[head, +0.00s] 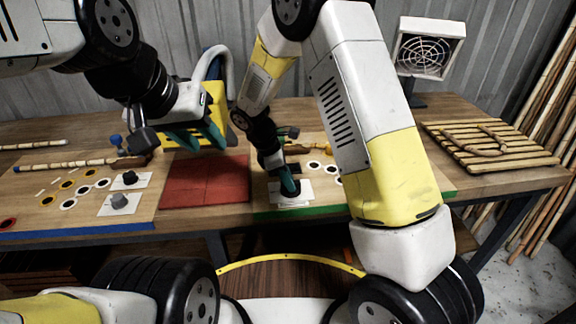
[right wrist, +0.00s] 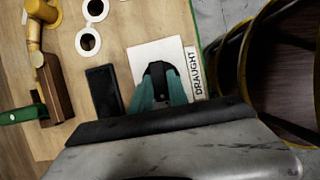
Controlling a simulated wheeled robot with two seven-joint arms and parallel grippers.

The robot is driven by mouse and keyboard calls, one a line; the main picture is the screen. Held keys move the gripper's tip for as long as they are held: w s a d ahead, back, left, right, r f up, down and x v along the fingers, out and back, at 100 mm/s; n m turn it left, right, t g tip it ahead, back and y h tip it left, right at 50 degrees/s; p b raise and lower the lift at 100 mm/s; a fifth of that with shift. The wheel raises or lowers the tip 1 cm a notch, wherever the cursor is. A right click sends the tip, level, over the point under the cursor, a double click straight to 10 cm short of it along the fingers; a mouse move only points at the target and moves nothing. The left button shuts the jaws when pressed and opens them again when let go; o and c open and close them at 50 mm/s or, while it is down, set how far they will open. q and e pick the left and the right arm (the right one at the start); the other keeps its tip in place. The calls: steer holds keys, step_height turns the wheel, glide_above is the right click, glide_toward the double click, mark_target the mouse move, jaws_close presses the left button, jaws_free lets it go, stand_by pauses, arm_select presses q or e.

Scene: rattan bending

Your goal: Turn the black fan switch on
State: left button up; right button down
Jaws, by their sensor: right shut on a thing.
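A black switch knob (right wrist: 158,70) sits on a white plate (right wrist: 146,50) beside a label reading DRAUGHT (right wrist: 196,78). My right gripper (right wrist: 159,86) has its teal fingers on either side of the knob and is shut on it. In the head view my right gripper (head: 290,187) points down at the white plate (head: 292,200) near the table's front edge, and its fingers mostly hide the knob. The fan (head: 425,52), in a white square housing, stands at the back right. My left gripper (head: 196,138) is open and empty above the back of the red mat.
A red mat (head: 205,182) lies mid-table. A slatted rattan rack (head: 490,147) lies at right. A dark flat block (right wrist: 103,90) lies close beside the switch plate.

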steer(key=m+g, duration=0.1)
steer(key=m, duration=0.3)
steer(key=shift+w+m+g, duration=0.2)
steer(key=shift+m+g, duration=0.2)
steer(key=m+g+y, duration=0.1)
steer(key=m, duration=0.3)
steer(key=shift+w+d+m, duration=0.1)
steer(key=shift+m, duration=0.2)
steer(key=m, duration=0.2)
steer(key=m+g+y, duration=0.1)
steer(key=m, duration=0.1)
steer(key=shift+d+g, duration=0.1)
steer(key=shift+g, duration=0.2)
steer(key=shift+w+d+m+y, duration=0.1)
steer(key=shift+m+y, duration=0.8)
steer(key=shift+m, duration=1.2)
steer(key=c, duration=1.3)
jaws_free()
